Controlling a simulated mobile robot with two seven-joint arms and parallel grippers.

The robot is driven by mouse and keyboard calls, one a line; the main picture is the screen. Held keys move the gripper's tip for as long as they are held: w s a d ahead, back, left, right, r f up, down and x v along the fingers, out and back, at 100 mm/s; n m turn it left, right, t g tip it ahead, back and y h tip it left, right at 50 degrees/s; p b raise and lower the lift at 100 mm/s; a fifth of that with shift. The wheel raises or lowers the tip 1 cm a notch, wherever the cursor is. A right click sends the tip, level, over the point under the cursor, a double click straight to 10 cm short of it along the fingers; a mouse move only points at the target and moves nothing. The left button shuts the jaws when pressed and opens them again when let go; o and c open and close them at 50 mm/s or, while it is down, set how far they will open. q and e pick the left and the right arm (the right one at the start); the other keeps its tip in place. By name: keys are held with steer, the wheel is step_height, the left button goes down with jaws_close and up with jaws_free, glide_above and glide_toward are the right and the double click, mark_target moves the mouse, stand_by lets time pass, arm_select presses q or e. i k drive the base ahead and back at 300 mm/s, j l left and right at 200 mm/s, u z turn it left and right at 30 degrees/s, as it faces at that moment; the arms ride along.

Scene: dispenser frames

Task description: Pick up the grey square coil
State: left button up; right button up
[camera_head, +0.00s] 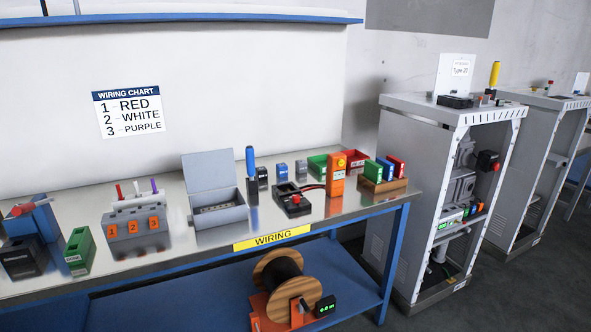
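I cannot clearly make out which thing is the grey square coil. Small blocks stand in a row at the back of the wiring table (215,262): a dark one (262,176), a grey-blue one (281,171) and another grey-blue one (301,169). They are too small to identify. Grey block-like parts (459,188) also sit inside the open dispenser frame (411,175) on the right. Neither of my grippers shows in the head view.
An open grey box (216,212), a terminal block with orange number tags (137,228), a black meter (292,203) and an orange tester (336,176) stand on the table. A cable spool (275,283) is on the lower shelf. Floor shows between table and frame.

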mark_target(301, 165)
steer(key=i+l, duration=0.15)
steer(key=l, duration=0.25)
steer(key=i+l+u, duration=0.1)
steer(key=l, duration=0.25)
steer(key=i+l+u, duration=0.1)
steer(key=i+l, duration=0.15)
steer(key=l, duration=0.15)
steer(key=i+l, duration=0.15)
steer(key=l, duration=0.25)
steer(key=i+l+u, duration=0.1)
steer(key=l, duration=0.35)
steer(key=i+l, duration=0.2)
steer(key=l, duration=0.2)
steer(key=i+l+u, duration=0.15)
steer(key=l, duration=0.25)
